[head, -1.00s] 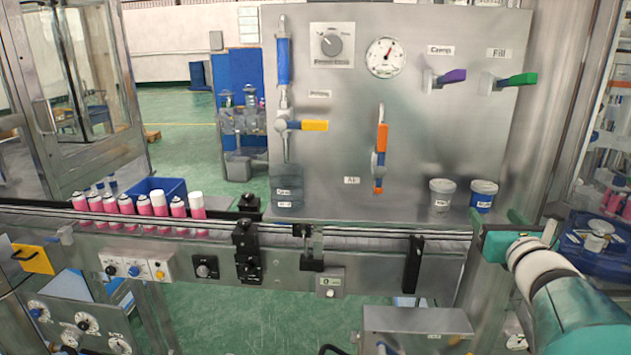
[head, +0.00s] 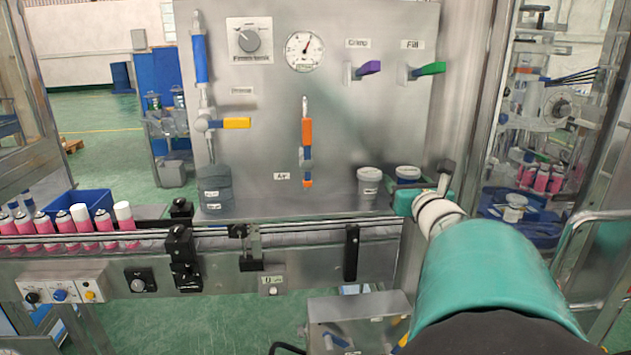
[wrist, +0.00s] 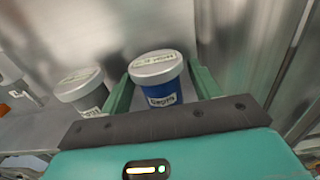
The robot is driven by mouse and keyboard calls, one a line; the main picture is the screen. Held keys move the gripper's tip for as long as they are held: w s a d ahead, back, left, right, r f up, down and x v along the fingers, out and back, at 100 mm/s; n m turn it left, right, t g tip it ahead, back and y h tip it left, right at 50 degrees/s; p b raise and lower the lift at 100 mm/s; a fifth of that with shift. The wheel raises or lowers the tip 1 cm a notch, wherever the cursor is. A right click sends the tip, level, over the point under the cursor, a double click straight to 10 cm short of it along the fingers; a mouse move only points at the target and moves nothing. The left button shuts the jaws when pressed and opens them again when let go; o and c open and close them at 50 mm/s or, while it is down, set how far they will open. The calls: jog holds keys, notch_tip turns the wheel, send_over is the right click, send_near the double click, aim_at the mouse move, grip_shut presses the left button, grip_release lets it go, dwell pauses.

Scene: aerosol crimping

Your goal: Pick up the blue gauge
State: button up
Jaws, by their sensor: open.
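The blue gauge (wrist: 160,92) is a short blue cylinder with a silver lid and a white label. In the wrist view it appears between the two green fingers of my open gripper (wrist: 160,72), with a gap on the right and the left finger close beside it. I cannot tell how deep it lies between them. In the head view the blue gauge (head: 408,172) stands upright on the panel's ledge, its lower part hidden by my gripper (head: 428,192).
A grey gauge (head: 369,184) stands just left of the blue one; it also shows in the wrist view (wrist: 82,90). The steel panel (head: 340,120) rises behind them, and a steel post (head: 460,100) stands to the right. Pink cans (head: 80,225) line the conveyor at left.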

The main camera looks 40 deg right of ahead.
jog(key=c, duration=1.1)
jog(key=shift+c, duration=0.2)
jog(key=shift+s+a+r, duration=0.1)
jog(key=shift+a+r, duration=0.05)
jog(key=shift+r, duration=0.25)
